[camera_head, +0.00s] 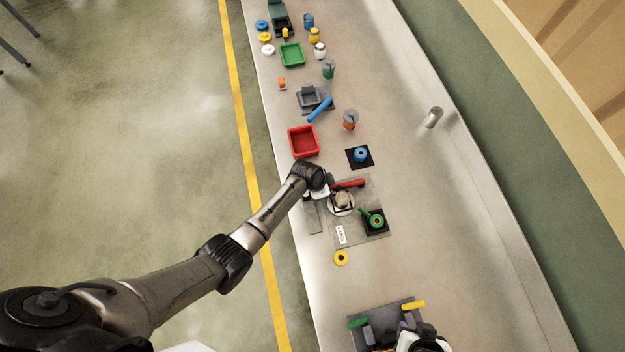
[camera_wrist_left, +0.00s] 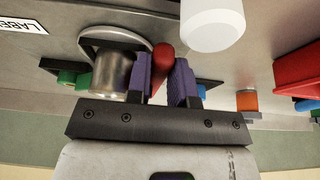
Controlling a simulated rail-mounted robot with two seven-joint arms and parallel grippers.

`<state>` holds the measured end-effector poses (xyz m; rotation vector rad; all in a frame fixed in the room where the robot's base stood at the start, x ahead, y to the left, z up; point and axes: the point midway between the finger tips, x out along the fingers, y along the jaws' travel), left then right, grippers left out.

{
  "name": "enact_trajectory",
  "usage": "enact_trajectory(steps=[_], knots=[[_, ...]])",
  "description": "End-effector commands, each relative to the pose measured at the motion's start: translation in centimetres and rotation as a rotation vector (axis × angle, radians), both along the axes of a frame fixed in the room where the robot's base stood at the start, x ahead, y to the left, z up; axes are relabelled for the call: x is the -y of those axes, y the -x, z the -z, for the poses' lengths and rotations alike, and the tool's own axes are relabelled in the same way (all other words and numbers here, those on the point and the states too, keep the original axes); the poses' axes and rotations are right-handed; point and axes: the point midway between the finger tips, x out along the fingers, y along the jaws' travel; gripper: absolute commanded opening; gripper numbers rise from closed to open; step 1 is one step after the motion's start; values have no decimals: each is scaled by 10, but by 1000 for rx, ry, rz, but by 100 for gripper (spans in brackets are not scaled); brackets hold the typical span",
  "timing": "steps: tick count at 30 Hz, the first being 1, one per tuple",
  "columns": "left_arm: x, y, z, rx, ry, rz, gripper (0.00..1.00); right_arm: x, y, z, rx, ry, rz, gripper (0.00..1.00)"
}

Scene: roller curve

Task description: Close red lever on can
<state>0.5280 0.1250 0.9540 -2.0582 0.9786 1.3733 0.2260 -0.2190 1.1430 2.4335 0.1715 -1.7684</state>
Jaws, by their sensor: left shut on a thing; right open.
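The can (camera_wrist_left: 112,72) stands just left of the fingers in that view, under a round grey rim. In the head view my left wrist hides much of the left gripper. My right gripper (camera_head: 408,325) is open at the bottom edge, partly cut off, over a grey fixture.
A green lever with a green ring (camera_head: 376,221) is beside the can on the same plate. A blue ring on a black pad (camera_head: 361,155) and a red tray (camera_head: 303,142) are farther up the table. A yellow ring (camera_head: 341,258) lies below the plate. The table's right side is mostly clear.

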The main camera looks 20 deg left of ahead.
Motion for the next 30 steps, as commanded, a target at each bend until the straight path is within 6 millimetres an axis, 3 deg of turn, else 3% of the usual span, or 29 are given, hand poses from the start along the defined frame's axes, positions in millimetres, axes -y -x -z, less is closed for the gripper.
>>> enact_trajectory(steps=[6, 16, 17, 18, 24, 30], knots=[[11, 0, -1, 0, -2, -10, 0, -2, 0, -1, -1, -5, 4, 43], [11, 0, -1, -2, 1, -13, 0, -2, 0, -1, -1, -8, 5, 43], [12, 1, -1, -2, 1, -13, 22, -2, 0, -1, -2, -7, 4, 43], [12, 1, -1, -2, 1, -13, 26, -2, 0, -1, -2, -6, 4, 43], [11, 1, 0, -2, 0, -11, 45, -1, 1, -1, -3, -3, 2, 43], [11, 1, 0, -1, -1, -11, 47, 1, 1, -1, -3, 3, -2, 43]])
